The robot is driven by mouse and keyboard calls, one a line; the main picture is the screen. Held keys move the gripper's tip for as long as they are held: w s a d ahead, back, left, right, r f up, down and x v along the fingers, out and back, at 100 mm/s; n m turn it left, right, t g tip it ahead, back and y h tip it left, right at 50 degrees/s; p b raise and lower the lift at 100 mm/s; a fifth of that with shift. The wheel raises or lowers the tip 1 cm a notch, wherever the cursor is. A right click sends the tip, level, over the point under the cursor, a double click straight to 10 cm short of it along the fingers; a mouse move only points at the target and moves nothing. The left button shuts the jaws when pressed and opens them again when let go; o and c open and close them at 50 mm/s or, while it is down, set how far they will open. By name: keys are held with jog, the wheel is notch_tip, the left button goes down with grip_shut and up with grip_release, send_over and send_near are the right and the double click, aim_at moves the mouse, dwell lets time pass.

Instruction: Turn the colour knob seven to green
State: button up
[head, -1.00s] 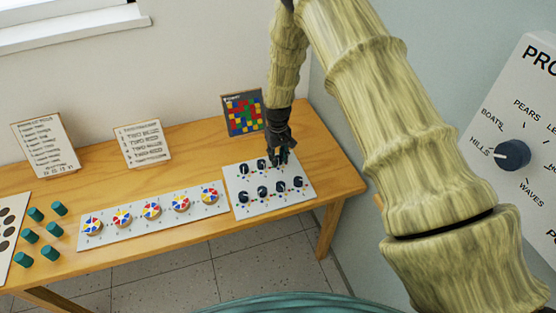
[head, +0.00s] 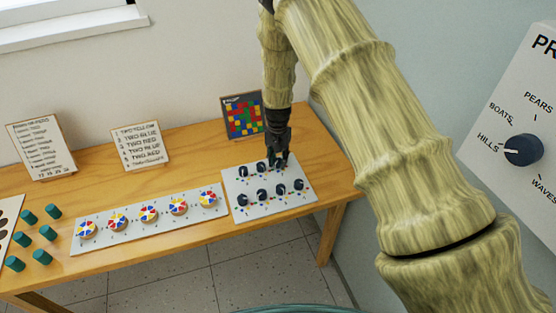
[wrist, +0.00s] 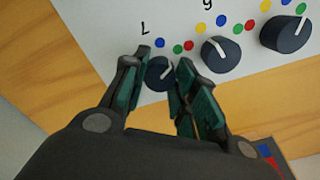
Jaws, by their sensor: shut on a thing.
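The white knob panel (head: 232,205) lies on the wooden table, with two rows of dark round knobs. My gripper (head: 278,160) points down over the right end of its back row. In the wrist view, my gripper (wrist: 160,75) has its two fingers on either side of a dark knob (wrist: 158,76) by a mark like an upside-down 7. The knob's pale pointer line slants up and right, roughly toward the green dot (wrist: 177,49). A blue dot (wrist: 160,43) is left of that. The left finger hides any dots beyond.
Neighbouring knob (wrist: 221,54) stands close to the right finger. A strip of colour wheels (head: 150,222) and several teal pegs (head: 48,233) lie left on the table (head: 180,158). A colour-grid card (head: 243,115) stands behind the panel. A large dial board (head: 540,110) is at right.

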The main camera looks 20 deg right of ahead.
aim_at(278, 160)
jog(key=shift+o, duration=0.2)
jog(key=shift+m, duration=0.3)
jog(key=shift+c, duration=0.2)
jog(key=o, duration=1.1)
jog(key=shift+c, duration=0.2)
notch_tip(278, 160, up, 12)
